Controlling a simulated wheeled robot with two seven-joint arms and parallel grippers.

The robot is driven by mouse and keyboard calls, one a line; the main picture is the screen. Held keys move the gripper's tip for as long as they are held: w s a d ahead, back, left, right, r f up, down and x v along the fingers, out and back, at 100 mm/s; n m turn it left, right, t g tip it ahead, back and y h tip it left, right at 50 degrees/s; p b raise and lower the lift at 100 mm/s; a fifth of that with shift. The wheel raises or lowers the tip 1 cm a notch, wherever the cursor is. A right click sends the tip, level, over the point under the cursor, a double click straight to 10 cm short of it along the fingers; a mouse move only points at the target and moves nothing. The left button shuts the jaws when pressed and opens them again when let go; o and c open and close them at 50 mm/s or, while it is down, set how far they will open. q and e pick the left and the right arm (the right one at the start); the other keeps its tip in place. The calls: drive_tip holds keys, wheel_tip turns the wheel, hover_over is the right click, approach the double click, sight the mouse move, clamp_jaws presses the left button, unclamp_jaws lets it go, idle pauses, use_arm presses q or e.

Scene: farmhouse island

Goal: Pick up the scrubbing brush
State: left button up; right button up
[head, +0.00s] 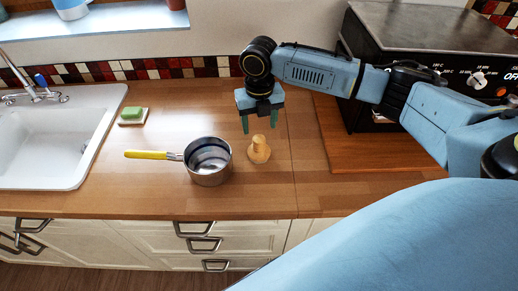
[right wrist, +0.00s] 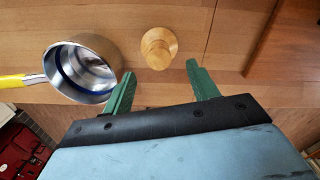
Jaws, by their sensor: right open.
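The scrubbing brush (head: 259,150) is a small light-wood piece with a knob-like handle. It stands upright on the wooden counter, just right of the saucepan. In the right wrist view the brush (right wrist: 158,48) shows ahead of the fingertips, between their lines. My right gripper (head: 260,124) is open and empty, above and close to the brush, with its green fingers pointing down. The fingers (right wrist: 160,75) also show in the right wrist view, spread apart and not touching the brush. My left gripper is not in view.
A steel saucepan (head: 208,177) with a yellow handle stands close left of the brush. A green sponge (head: 132,113) lies near the white sink (head: 50,140). A wooden board (head: 365,148) and a dark oven (head: 440,50) are at right. The counter in front of the brush is clear.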

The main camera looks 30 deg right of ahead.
sight(259, 138)
wheel_tip(259, 138, down, 7)
drive_tip(key=shift+a+f+p, duration=0.1)
drive_tip(key=shift+f+p, duration=0.1)
drive_tip(key=shift+p, duration=0.2)
drive_tip(key=shift+c, duration=0.5)
drive_tip(key=c, duration=1)
